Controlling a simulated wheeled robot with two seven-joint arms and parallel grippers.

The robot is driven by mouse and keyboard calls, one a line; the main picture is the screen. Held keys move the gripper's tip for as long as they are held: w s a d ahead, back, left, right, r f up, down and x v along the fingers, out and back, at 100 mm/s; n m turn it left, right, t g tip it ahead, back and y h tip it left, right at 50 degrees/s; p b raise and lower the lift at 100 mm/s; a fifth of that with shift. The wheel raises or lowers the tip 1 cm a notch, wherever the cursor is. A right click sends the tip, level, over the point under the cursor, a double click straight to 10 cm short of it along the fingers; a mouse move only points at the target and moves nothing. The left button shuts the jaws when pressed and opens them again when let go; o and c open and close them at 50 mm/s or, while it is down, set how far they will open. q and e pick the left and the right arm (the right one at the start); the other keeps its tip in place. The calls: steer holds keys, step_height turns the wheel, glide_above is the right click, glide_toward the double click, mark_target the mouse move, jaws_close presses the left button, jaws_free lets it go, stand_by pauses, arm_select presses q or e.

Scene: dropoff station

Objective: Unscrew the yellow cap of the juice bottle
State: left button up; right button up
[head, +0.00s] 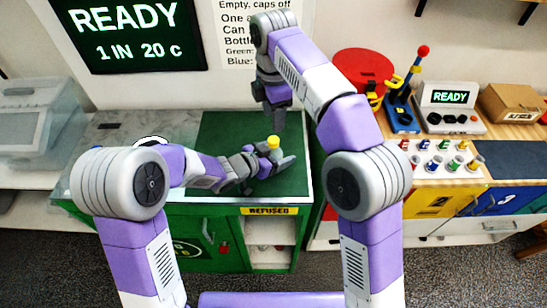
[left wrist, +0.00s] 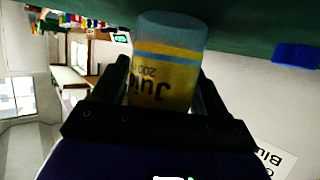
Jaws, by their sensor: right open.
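The juice bottle (left wrist: 165,70) has a yellow label with a blue band and shows inverted in the left wrist view. In the head view its yellow cap (head: 273,141) points up over the green counter top (head: 225,125). My left gripper (head: 272,160) comes in low from the left. Its fingers lie along both sides of the bottle body and look shut on it. The cap is hidden in the left wrist view. My right gripper (head: 277,112) hangs above the cap, pointing down, open and apart from it.
A READY screen (head: 130,30) and a sign (head: 255,30) are on the wall behind. The green top's back left is clear.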

mark_target(274, 139)
arm_select(q)
jaws_close()
arm_select(e)
steer(key=m, duration=0.3)
steer(key=shift+f+m, duration=0.1)
steer(key=shift+m, duration=0.2)
steer(key=m, duration=0.3)
steer(key=shift+a+f, duration=0.1)
steer(key=m, duration=2.4)
steer(key=shift+r+m, duration=0.2)
steer(key=shift+m, duration=0.1)
steer(key=shift+f, duration=4)
